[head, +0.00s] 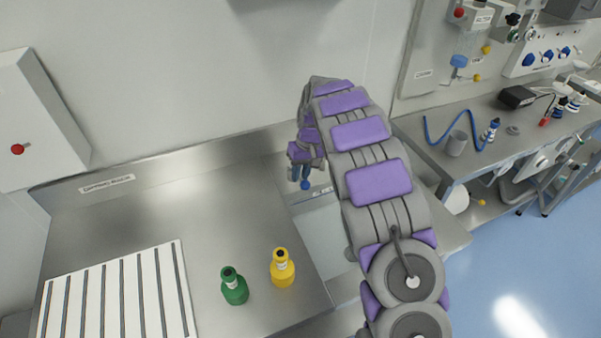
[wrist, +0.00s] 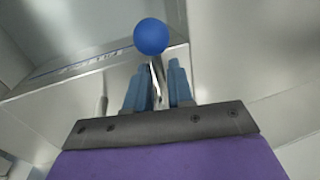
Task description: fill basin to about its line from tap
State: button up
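The basin (head: 322,240) is sunk into the steel bench, partly hidden behind my arm; I cannot tell its water level. A label strip with a blue line shows on a steel wall in the wrist view (wrist: 95,62). My gripper (head: 300,174) points down above the basin's far end. In the wrist view its two blue fingers (wrist: 158,85) stand on either side of a thin metal stem with a blue ball knob (wrist: 150,37) just beyond the fingertips. The knob also shows in the head view (head: 305,185). Whether the fingers press on the stem is unclear. No water stream is visible.
A green bottle (head: 234,286) and a yellow bottle (head: 282,268) stand left of the basin. A white slotted rack (head: 115,290) lies at front left. A wall box with a red knob (head: 18,149) is at left. A second bench (head: 470,118) with several items stands at right.

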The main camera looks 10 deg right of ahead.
grip_shut()
dwell(1.1)
